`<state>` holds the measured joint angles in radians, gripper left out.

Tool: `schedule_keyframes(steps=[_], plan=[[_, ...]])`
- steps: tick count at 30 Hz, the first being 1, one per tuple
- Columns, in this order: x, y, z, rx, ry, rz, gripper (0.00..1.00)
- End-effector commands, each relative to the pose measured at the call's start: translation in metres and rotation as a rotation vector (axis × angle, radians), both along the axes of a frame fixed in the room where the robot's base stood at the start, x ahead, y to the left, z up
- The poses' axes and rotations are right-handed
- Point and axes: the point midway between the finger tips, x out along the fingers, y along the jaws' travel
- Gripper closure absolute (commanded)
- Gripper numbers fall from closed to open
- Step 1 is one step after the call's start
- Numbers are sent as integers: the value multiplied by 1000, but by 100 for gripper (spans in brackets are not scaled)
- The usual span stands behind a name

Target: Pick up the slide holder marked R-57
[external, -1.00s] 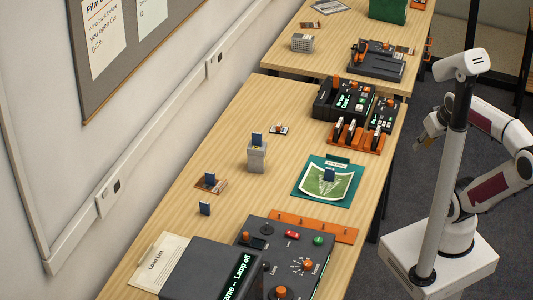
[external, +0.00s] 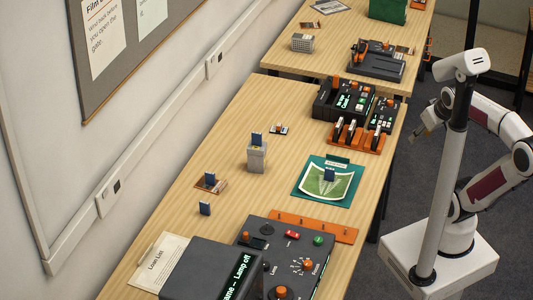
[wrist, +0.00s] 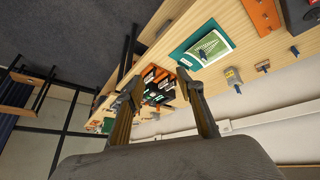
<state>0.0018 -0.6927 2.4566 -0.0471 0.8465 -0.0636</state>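Several small dark blue holders stand on the near table. One is on top of a grey block, the blue holder (external: 257,139). Another blue holder (external: 210,179) stands on a brown card, and another blue holder (external: 205,208) stands on bare wood. A further blue holder (external: 329,174) stands on a green picture. Their markings are too small to read, so I cannot tell which is R-57. My gripper (external: 427,126) is off the table's right side, partly near the pole. In the wrist view my gripper (wrist: 165,84) is open, with nothing between its fingers.
The grey block (external: 257,160) stands mid-table. A black device with orange parts (external: 355,105) is at the table's far end, and a dark control console (external: 285,255) is in front. A grey pole (external: 449,180) stands beside my arm. Bare wood lies left of the picture.

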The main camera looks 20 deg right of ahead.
Motion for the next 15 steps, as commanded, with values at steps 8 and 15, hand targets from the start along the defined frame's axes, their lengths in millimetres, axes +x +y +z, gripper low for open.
schedule_keyframes(steps=[8, 15], plan=[[69, -21, 31, -193, -79, 160, 62], [135, -34, 58, -381, -146, 322, 62]])
